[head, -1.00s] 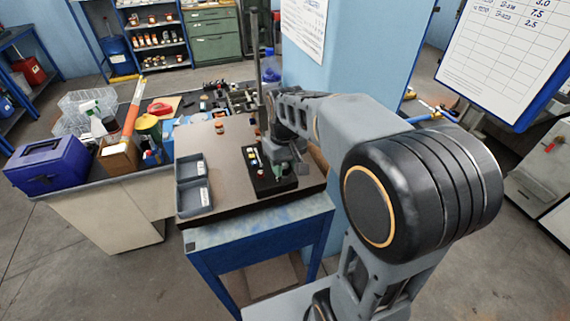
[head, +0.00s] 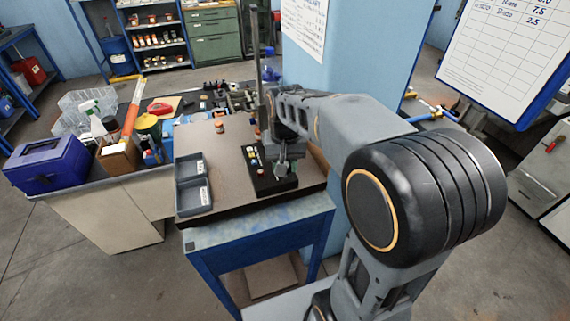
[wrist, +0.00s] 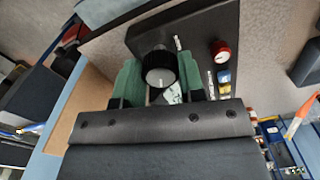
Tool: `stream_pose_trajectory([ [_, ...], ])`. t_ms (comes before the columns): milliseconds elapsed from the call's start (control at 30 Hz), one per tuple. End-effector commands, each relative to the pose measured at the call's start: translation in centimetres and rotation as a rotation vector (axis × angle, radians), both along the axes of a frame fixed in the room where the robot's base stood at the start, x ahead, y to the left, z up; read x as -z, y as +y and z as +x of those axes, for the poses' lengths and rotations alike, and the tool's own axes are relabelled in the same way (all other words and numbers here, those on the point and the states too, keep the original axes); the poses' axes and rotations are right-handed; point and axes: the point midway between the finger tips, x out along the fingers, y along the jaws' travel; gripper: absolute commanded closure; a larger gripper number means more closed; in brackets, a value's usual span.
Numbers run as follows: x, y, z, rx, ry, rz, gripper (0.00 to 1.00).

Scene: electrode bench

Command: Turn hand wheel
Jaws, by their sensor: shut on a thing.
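A black round knob (wrist: 160,66) with a pale mark on its face stands on a black control box (wrist: 198,30) in the wrist view. My gripper (wrist: 160,80) has green fingers on both sides of the knob and is shut on it. In the head view my gripper (head: 283,168) points down at the near right part of the control box (head: 264,186), and my wrist hides the knob there. A smaller red knob (wrist: 220,50) is on the same box, apart from my fingers.
The box stands on a brown-topped blue table (head: 222,151). A grey two-part tray (head: 193,184) lies at its left. A thin upright post (head: 257,75) rises behind my gripper. A blue pillar (head: 372,60) stands close behind my arm.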

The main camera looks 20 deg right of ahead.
Motion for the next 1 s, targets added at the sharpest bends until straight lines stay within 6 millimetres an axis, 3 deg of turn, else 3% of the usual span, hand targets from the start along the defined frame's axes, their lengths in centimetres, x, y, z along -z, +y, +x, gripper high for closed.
stream_pose_trajectory([
  [500,-0.05,0.1,0.05,0.449,-0.002,0.0,0.87],
  [1000,-0.09,0.13,0.08,0.665,-0.002,0.0,0.87],
])
